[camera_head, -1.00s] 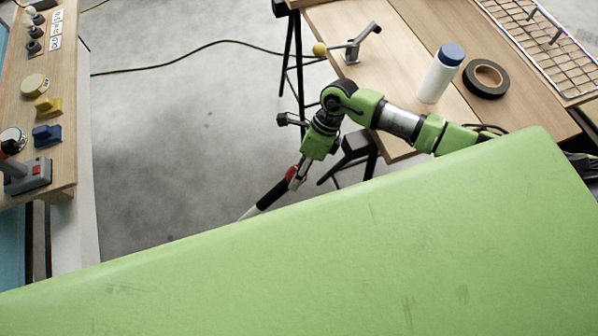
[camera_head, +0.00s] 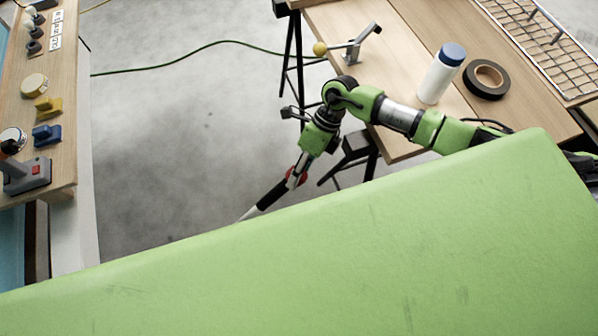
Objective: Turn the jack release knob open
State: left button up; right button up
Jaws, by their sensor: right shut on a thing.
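The jack release knob looks to be the small red piece (camera_head: 302,178) at the upper end of a black grip (camera_head: 272,196) on a pale rod, low in the middle of the view. My right gripper (camera_head: 299,169) reaches down onto that upper end and is shut on the red piece. Its fingers are small and partly hidden by the wrist, so the exact hold is hard to see. The rod slants down left and its lower part is hidden behind my green body. My left gripper is not in view.
A wooden bench (camera_head: 410,60) at upper right bears a lever with a yellow ball (camera_head: 320,48), a white bottle (camera_head: 438,80), black tape (camera_head: 486,79) and a wire rack (camera_head: 545,45). A wooden control panel (camera_head: 62,100) stands left.

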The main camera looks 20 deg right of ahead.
jog(key=o, duration=1.1)
jog(key=shift+w+d+r, duration=0.1)
jog(key=shift+w+r, duration=0.05)
jog(key=shift+r, duration=0.05)
jog(key=v, duration=1.1)
jog(key=shift+d+r, duration=0.15)
jog(key=shift+r, duration=0.1)
jog(key=shift+f, duration=0.1)
